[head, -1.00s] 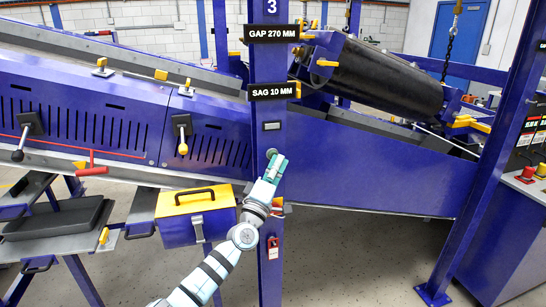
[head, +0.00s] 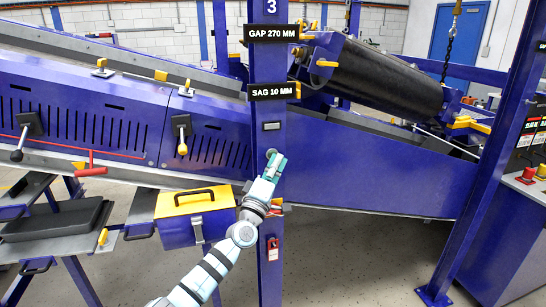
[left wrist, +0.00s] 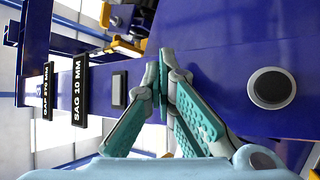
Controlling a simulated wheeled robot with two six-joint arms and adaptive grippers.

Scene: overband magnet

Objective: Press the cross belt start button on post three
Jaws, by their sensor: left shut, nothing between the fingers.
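Post three (head: 268,190) is a blue upright with a 3 at its top. On it, below the small grey plate (head: 271,126), a round grey button (head: 270,153) shows just beside my left fingertips. In the left wrist view the button (left wrist: 272,87) has a dark face in a pale ring, right of my fingers. My left gripper (head: 279,160) is shut and empty, close to the post. In the left wrist view its fingertips (left wrist: 163,65) meet between the plate (left wrist: 120,88) and the button, apart from the button in the picture. My right gripper is not in view.
Black signs for gap (head: 284,33) and sag (head: 284,92) sit higher on the post. A red padlock (head: 273,248) hangs lower. A blue-and-yellow toolbox (head: 195,230) stands left of my arm. The blue conveyor frame (head: 370,175) runs behind the post.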

